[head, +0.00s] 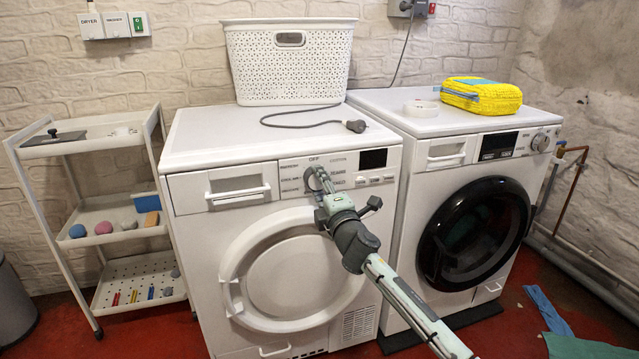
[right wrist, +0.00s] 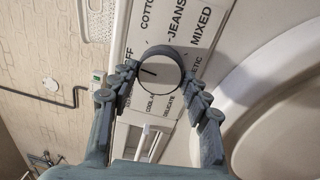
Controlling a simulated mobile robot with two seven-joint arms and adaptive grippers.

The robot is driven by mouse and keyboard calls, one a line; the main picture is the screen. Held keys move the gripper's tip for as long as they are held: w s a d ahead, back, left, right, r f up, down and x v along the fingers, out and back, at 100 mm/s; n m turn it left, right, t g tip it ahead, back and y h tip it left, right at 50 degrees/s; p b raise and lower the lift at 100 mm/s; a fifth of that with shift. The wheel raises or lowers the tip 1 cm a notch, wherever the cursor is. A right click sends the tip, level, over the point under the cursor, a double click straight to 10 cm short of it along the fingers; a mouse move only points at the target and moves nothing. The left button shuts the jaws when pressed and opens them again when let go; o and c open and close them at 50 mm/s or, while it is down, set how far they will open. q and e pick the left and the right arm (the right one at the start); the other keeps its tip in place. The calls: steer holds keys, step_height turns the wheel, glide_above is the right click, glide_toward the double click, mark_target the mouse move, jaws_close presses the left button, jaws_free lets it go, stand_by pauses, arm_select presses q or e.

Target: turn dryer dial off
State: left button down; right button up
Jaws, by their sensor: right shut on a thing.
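The dryer (head: 290,240) is the white machine on the left, with a round door and a top panel. Its dial (head: 312,181) sits mid-panel below the word OFF and also shows in the right wrist view (right wrist: 160,74), ringed by labels such as COTTON, JEANS and MIXED. A dark pointer line on the dial points left in that view, near the partly covered OFF label; I cannot tell if it lines up exactly. My right gripper (head: 322,186) is shut on the dial, one finger on each side, as the right wrist view (right wrist: 162,80) shows. My left gripper is not in view.
A white basket (head: 290,65) and a cable with a plug (head: 355,126) lie on the dryer. A washing machine (head: 470,200) with a yellow package (head: 481,95) on top stands close on the right. A white shelf cart (head: 90,225) stands left. Cloths (head: 549,311) lie on the red floor.

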steer(key=shift+n, duration=0.6)
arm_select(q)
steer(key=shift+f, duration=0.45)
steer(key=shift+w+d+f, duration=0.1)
arm_select(e)
steer(key=o, duration=1.2)
steer(key=shift+c, duration=0.2)
steer(key=shift+s, duration=0.15)
steer(key=v, duration=1.1)
steer(key=shift+s, duration=0.35)
steer(key=shift+d, duration=0.15)
